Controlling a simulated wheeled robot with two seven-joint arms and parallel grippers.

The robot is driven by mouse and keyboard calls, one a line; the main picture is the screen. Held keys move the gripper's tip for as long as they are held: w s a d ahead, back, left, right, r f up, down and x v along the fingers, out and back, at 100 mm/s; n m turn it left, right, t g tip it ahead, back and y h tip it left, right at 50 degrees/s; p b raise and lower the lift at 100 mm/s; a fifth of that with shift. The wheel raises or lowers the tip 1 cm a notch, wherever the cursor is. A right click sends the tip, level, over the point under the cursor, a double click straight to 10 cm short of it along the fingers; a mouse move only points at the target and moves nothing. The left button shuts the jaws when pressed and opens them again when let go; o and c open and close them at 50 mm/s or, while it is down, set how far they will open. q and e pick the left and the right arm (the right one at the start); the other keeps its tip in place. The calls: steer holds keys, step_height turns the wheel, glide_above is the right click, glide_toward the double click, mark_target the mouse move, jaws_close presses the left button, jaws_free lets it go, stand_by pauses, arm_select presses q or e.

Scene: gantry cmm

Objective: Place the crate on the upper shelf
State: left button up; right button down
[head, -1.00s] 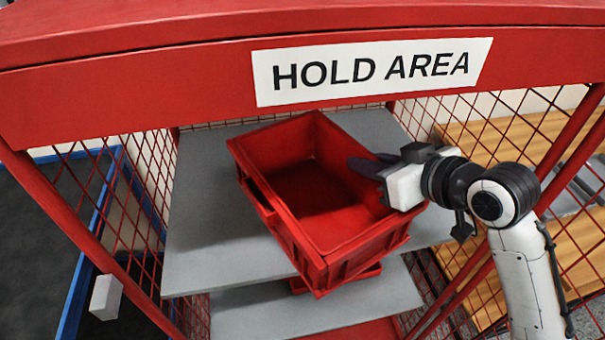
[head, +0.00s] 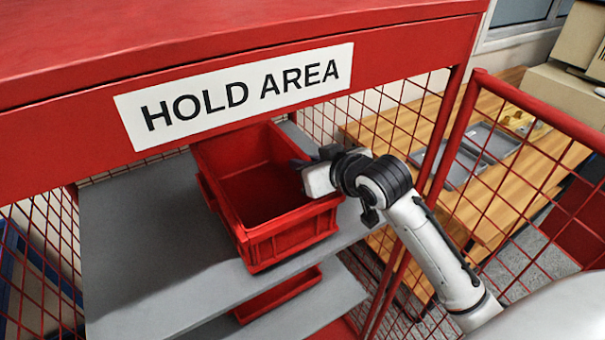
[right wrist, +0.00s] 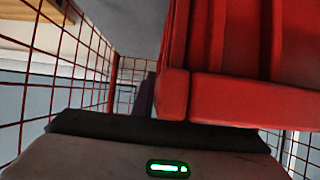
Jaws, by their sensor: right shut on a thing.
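The red, open-topped crate (head: 288,236) is inside the red cage, over the grey upper shelf (head: 140,235). It looks empty and roughly level, with its front end near the shelf's front edge. I cannot tell whether its base touches the shelf. My right gripper (head: 303,172) is shut on the crate's right side wall near the rim; the crate hides part of the fingers. In the right wrist view the crate's red ribbed wall (right wrist: 235,60) fills the upper right, close to the gripper. My left gripper is not in view.
A lower grey shelf (head: 310,307) holds another red crate (head: 277,294). A red header with a HOLD AREA sign (head: 240,92) crosses above the opening. Red mesh sides flank the shelves. A wooden bench (head: 500,190) with grey trays stands right. The upper shelf's left part is clear.

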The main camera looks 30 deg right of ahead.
steer(key=shift+f, duration=1.45)
steer(key=c, duration=1.7)
jaws_free()
steer(key=shift+f, duration=0.1)
steer(key=shift+c, duration=0.2)
